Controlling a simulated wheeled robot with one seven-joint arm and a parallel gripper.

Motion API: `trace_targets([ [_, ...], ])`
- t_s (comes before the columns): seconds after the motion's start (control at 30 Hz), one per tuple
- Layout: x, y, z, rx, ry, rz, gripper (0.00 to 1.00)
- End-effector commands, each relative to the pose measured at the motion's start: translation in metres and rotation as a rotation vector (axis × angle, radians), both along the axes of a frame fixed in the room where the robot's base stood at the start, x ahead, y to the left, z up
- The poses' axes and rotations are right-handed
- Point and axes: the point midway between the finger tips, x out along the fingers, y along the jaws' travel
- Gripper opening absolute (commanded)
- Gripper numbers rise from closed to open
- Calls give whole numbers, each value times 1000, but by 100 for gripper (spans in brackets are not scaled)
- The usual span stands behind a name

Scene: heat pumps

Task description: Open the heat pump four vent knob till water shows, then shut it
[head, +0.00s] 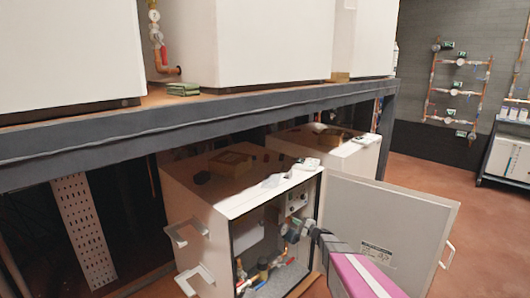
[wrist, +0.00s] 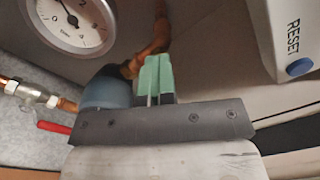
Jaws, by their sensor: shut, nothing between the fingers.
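An open cabinet (head: 215,205) stands under the dark shelf in the head view, its door (head: 385,225) swung out to the right. I cannot read a number on it. My gripper (head: 294,230) is inside its opening, among small pipes and fittings. In the wrist view the green fingertips (wrist: 153,75) are shut together and empty, in front of a copper pipe (wrist: 158,40). A blue-grey rounded part (wrist: 104,88) sits just left of the fingers, partly hidden by the gripper body. I cannot tell whether it is the vent knob. No water is visible.
A round gauge (wrist: 75,22) is at the upper left of the wrist view, with a red lever (wrist: 54,127) below. A box with a blue RESET button (wrist: 299,67) is at the right. The shelf edge (head: 200,130) runs above the cabinet; floor (head: 440,165) is clear at right.

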Motion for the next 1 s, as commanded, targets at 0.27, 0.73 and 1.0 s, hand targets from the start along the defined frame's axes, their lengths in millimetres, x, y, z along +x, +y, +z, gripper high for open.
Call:
trace_targets([
  [0.27, 10, 15, -19, -22, 19, 22, 0],
  [0.73, 5, 20, -16, -20, 17, 25, 0],
  [1.0, -7, 13, -14, -17, 15, 31, 0],
])
